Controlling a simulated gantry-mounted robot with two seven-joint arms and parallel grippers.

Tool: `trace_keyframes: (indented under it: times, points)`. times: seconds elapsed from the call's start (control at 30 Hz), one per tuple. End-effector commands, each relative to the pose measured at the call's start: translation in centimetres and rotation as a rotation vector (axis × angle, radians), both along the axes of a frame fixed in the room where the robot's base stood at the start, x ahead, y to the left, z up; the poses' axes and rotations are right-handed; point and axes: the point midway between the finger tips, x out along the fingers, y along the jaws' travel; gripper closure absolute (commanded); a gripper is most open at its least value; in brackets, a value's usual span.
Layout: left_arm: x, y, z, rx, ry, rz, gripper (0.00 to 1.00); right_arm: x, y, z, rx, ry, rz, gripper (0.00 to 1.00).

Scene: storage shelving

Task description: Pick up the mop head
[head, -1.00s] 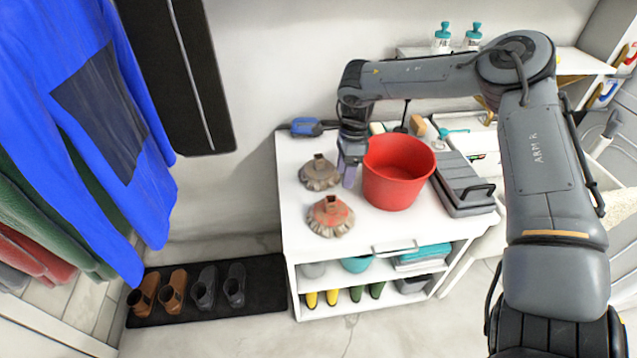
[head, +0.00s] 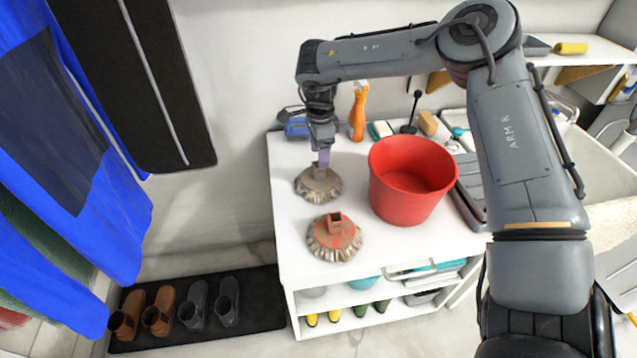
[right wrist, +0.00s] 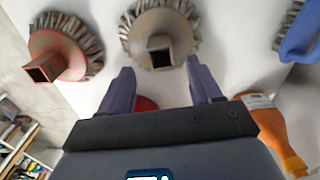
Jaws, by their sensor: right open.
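Two mop heads stand on the white cabinet top. The beige-grey mop head (head: 318,186) is at the back left, and the red mop head (head: 334,237) is nearer the front. Each has a square socket on top and a bristle fringe. My right gripper (head: 322,158) is above the beige one in the head view. In the right wrist view, its open fingers (right wrist: 156,88) point toward the beige mop head (right wrist: 160,38), with nothing between them. The red mop head (right wrist: 62,48) is off to the left there. My left gripper is not in view.
A red bucket (head: 409,180) stands close to the right of the gripper. An orange spray bottle (head: 358,112) and a blue brush (head: 294,124) are behind it. Shoes stand on a dark mat (head: 258,305) on the floor.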

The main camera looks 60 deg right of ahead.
Motion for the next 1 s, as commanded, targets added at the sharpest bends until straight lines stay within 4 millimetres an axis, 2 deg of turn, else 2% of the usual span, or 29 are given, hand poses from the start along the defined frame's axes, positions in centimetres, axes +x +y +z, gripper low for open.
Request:
trace_keyframes:
  times: [0.17,0.5,0.87,1.0]
  points:
    - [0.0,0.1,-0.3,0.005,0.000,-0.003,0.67,0.0,0.0,-1.2,0.000,0.000,0.000,0.36]
    - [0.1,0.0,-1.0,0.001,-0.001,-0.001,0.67,0.2,0.3,-5.2,0.001,0.000,-0.001,0.36]
    - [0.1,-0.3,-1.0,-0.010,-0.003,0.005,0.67,0.2,0.2,-5.8,-0.001,-0.001,-0.001,0.36]
    - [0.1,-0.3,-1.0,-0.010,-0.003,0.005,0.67,0.2,0.2,-5.8,-0.001,-0.001,-0.001,0.58]
